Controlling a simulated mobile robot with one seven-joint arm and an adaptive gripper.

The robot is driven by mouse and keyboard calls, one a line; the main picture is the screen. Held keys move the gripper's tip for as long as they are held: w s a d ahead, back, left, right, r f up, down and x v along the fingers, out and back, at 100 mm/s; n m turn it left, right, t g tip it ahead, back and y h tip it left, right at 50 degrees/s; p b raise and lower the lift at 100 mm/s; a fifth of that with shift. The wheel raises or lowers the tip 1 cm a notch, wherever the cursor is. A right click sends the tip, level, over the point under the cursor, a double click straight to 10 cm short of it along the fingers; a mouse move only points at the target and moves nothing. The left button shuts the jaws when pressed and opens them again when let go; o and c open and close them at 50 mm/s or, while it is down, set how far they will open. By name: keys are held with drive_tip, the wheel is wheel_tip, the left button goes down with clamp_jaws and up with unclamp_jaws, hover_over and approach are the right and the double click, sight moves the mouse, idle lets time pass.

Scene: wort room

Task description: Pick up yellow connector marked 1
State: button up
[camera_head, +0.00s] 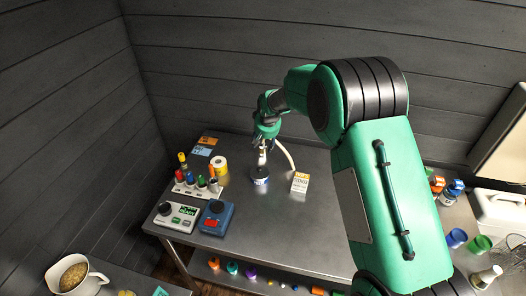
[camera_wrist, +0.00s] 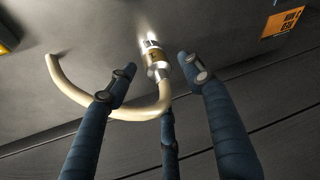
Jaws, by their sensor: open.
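In the wrist view a silver connector (camera_wrist: 153,50) with a yellowish band carries a small dark mark that I cannot read clearly. A cream hose (camera_wrist: 75,95) curves away beside it; the same hose (camera_head: 286,154) shows in the head view. My gripper (camera_wrist: 156,70) is open, with its dark blue fingers spread around the connector's near end. A gap shows between the connector and the fingers on both sides.
On the left are a yellow tape roll (camera_head: 219,166), a rack with coloured-cap items (camera_head: 196,184), a grey meter (camera_head: 176,217) and a blue device (camera_head: 215,217). Bare bench (camera_head: 275,225) lies in front. A wall is behind.

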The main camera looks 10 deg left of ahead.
drive_tip(key=shift+b+x, duration=0.3)
drive_tip(key=shift+x, duration=1.45)
drive_tip(key=c, duration=1.3)
